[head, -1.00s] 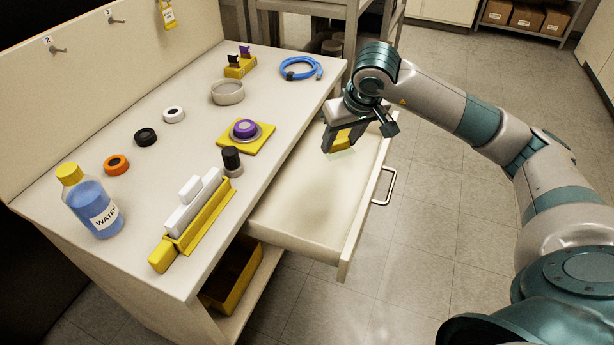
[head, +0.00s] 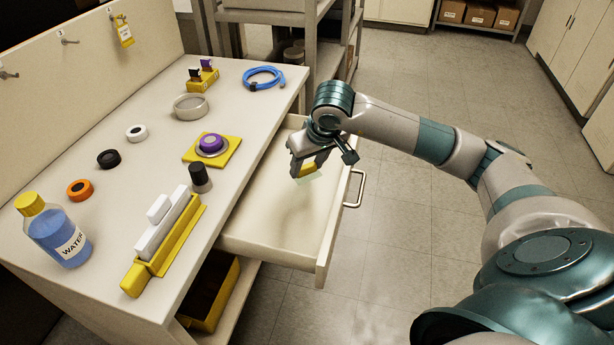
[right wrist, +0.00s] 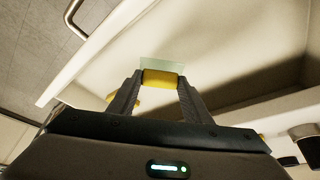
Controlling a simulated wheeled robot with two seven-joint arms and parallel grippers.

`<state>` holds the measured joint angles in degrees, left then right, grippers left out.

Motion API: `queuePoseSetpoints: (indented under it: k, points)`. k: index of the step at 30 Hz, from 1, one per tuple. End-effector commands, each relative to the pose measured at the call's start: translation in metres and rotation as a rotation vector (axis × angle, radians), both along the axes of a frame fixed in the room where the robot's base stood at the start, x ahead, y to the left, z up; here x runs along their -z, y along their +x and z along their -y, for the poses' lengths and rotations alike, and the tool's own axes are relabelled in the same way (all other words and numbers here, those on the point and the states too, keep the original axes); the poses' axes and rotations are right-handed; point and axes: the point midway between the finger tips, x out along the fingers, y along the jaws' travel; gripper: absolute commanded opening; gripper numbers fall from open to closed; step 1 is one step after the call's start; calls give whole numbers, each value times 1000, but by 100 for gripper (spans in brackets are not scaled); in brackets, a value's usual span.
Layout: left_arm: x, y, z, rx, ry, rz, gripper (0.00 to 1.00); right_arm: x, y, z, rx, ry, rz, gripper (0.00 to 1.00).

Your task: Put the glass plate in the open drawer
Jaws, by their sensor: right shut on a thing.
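The open drawer (head: 270,235) sticks out to the right from under the bench top, and its inside is bare and pale. My right gripper (head: 308,168) is over the far part of the drawer, pointing down, shut on the yellow grip of the glass plate. The plate is a small, clear, greenish sheet (head: 311,180) below the yellow part. In the right wrist view the plate (right wrist: 162,64) sticks out beyond the yellow grip between the fingertips (right wrist: 160,79). I cannot tell how far the plate is above the drawer floor. My left gripper is out of view.
The bench top holds a water bottle (head: 55,232), a yellow holder with white blocks (head: 162,245), a black-capped bottle (head: 200,178), a purple piece on a yellow plate (head: 211,143), a grey dish (head: 190,107) and a blue cable (head: 264,77). The drawer handle (head: 358,189) faces right.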

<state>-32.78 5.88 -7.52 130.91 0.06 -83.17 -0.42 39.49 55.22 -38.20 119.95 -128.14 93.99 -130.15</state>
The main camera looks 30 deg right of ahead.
Motion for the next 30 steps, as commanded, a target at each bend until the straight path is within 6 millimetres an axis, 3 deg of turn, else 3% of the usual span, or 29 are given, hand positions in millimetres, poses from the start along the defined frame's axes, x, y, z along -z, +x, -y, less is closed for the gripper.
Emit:
queuePoseSetpoints:
  k: [7, 18, 30]
  points:
    - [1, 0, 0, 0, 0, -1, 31, 4, 0, 0, 0, 1, -2, 4]
    - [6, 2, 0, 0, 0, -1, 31, 41, -1, 0, 0, 0, -2, 4]
    - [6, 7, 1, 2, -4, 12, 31, 44, 0, 0, 0, 0, 0, 4]
